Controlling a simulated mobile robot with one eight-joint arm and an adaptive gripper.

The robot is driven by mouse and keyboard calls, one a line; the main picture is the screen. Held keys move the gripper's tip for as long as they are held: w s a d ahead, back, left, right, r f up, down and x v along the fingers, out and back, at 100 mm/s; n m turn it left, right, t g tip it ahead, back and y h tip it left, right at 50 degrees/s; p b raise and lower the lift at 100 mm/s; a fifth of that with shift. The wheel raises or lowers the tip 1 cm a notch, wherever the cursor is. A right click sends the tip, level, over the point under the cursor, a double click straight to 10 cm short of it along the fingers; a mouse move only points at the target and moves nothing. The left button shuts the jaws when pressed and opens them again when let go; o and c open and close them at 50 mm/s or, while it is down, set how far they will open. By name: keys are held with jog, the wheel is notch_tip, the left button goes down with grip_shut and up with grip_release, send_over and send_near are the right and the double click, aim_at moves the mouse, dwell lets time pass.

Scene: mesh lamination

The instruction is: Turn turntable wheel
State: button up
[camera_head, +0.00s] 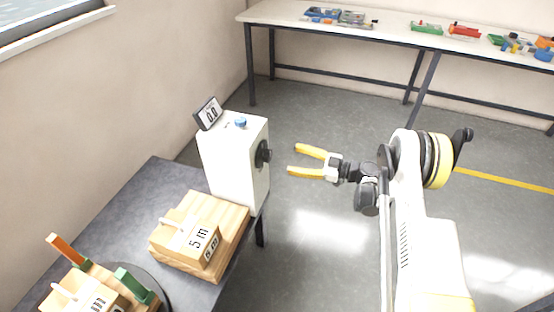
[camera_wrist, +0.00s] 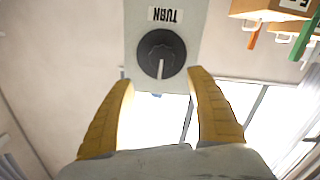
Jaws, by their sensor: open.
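A black round knob (camera_head: 263,153) sits on the right side of a white box (camera_head: 232,165) on the grey table. In the wrist view the knob (camera_wrist: 155,48) has a white pointer line toward the bottom of the picture, and an upside-down "TURN" label is above it. My gripper (camera_head: 293,159) is open and empty, its yellow fingers pointing at the knob across a small gap. In the wrist view the gripper (camera_wrist: 160,78) has its fingertips spread to either side below the knob, apart from it. A dark round turntable (camera_head: 158,287) is partly seen at the lower left, bearing wooden blocks.
A small display (camera_head: 209,113) reading 0.0 and a blue button (camera_head: 240,123) are on top of the box. A wooden block (camera_head: 196,238) marked "5 m" rests on a wooden base nearby. A long bench (camera_head: 385,29) with coloured parts stands behind. The floor around my gripper is clear.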

aim_at(270, 155)
jog(key=b+x, duration=0.1)
jog(key=x, duration=0.2)
jog(key=b+x, duration=0.1)
jog(key=x, duration=0.3)
jog(key=f+b+x, duration=0.1)
jog(key=x, duration=0.2)
jog(key=shift+a, duration=0.25)
jog(key=shift+s, duration=0.1)
jog(key=shift+r, duration=0.1)
jog(key=c, duration=1.2)
